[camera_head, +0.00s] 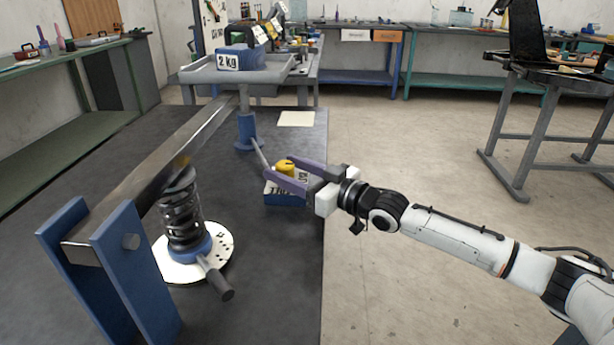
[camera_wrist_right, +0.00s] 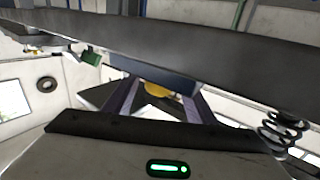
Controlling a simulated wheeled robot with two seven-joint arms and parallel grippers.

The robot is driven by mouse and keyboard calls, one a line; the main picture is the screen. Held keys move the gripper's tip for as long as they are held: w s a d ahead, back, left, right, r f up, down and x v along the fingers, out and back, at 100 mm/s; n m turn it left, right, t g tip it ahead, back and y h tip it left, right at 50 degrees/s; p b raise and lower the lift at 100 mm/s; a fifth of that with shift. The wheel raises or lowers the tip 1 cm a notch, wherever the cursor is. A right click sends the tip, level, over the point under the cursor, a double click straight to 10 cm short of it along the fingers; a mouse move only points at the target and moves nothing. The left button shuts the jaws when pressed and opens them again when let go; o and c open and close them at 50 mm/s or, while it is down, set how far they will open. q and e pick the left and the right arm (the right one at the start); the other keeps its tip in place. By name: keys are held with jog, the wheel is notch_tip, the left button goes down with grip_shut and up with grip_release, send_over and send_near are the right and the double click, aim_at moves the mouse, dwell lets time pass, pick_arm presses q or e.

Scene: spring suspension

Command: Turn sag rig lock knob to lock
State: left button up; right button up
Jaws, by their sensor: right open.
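The yellow lock knob (camera_head: 284,167) sits on top of a small blue box (camera_head: 284,198) with white labels, near the right edge of the dark table. The lettering is too small to read surely. My right gripper (camera_head: 278,167) reaches in from the right, its two purple fingers open, one on each side of the knob. I cannot tell whether a finger touches it. In the right wrist view the yellow knob (camera_wrist_right: 157,89) shows between the open fingers (camera_wrist_right: 158,100), partly hidden by a blue part in front of it. My left gripper is not in view.
A long metal beam (camera_head: 175,157) runs from a blue bracket (camera_head: 125,262) to a tray (camera_head: 200,75) bearing a blue 2 kg weight (camera_head: 238,58). A black spring (camera_head: 182,215) stands under the beam on a white disc (camera_head: 222,240). Open floor lies right of the table (camera_head: 280,285).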

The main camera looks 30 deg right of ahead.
jog(key=p+v, duration=0.1)
jog(key=v, duration=0.8)
jog(key=shift+s+r+p, duration=0.1)
jog(key=shift+p, duration=0.3)
